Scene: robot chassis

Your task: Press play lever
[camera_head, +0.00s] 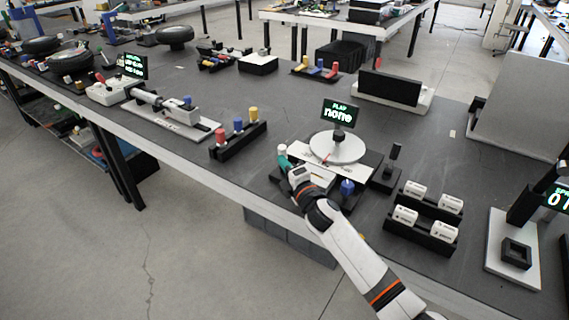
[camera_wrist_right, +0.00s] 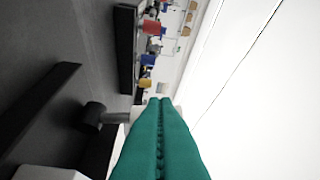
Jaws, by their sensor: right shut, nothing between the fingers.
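The play station has a sign (camera_head: 339,113) reading "PLAY none" above a white round plate (camera_head: 338,147) on a white board. A small red pointer lies by the plate's front edge. A black upright lever (camera_head: 392,158) stands on a black block right of the plate. My right gripper (camera_head: 285,163) has teal fingers, shut and empty, at the board's left end. Its fingers (camera_wrist_right: 163,125) are together in the wrist view. A white-topped post (camera_head: 283,149) is right beside the fingertips; I cannot tell whether they touch. My left gripper is not in view.
A blue knob (camera_head: 347,187) sits near my right forearm. A black rack (camera_head: 239,146) with red, blue and yellow pegs stands to the left. Two black racks with white cylinders (camera_head: 405,215) stand to the right.

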